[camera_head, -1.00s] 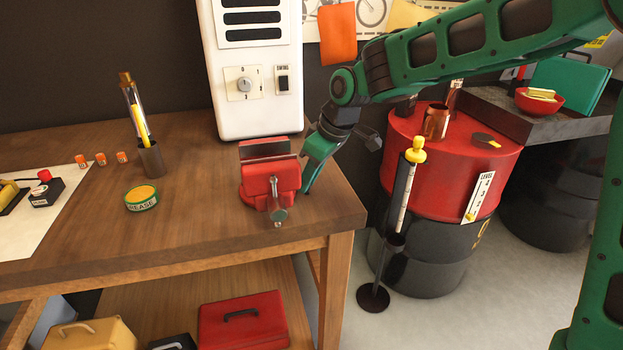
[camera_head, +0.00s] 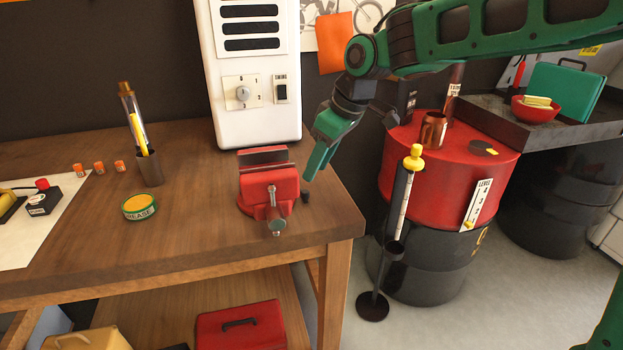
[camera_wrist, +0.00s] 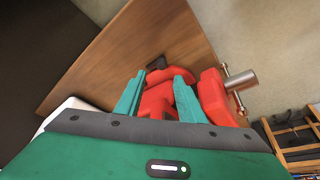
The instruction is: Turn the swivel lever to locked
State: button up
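A red bench vise (camera_head: 268,188) stands near the right end of the wooden workbench. A small black lever end (camera_head: 305,196) sticks out low at the right of its base, and it seems to be the swivel lever. In the wrist view a dark block, likely this lever (camera_wrist: 156,63), lies just beyond and between my fingertips. My green gripper (camera_head: 313,177) hangs above and beside the vise's right side, apart from the lever. In the wrist view its two teal fingers (camera_wrist: 158,84) are spread with nothing held, and the red vise body shows behind them. No lock marking is readable.
The white cabinet (camera_head: 250,75) stands close behind the vise. Right of the bench are a slim stand with a yellow top (camera_head: 397,215) and a red-and-black drum (camera_head: 440,190). A grease tin (camera_head: 139,206) and pen holder (camera_head: 149,165) sit left, with bare bench between.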

jog(key=v, duration=0.3)
jog(key=shift+r, duration=0.1)
jog(key=s+d+f+m+h, duration=0.2)
jog(key=s+d+m, duration=0.2)
jog(key=d, duration=0.8)
jog(key=s+d+f+m+h, duration=0.15)
jog(key=s+d+m, duration=0.25)
jog(key=d, duration=0.8)
jog(key=s+d+f+m+g, duration=0.1)
jog(key=s+d+f+m, duration=0.1)
jog(key=s+d, duration=0.3)
jog(key=s+d+f+m, duration=0.3)
jog(key=s+d+m, duration=0.2)
jog(key=s, duration=0.6)
jog(key=s+d+f+m+g, duration=0.1)
jog(key=s+d+f+m, duration=0.1)
jog(key=s+d, duration=0.3)
jog(key=s+m, duration=0.1)
jog(key=s, duration=0.1)
jog(key=shift+s+f+g, duration=0.25)
jog(key=shift+s+g, duration=0.05)
jog(key=shift+s, duration=0.1)
jog(key=shift+d, duration=0.15)
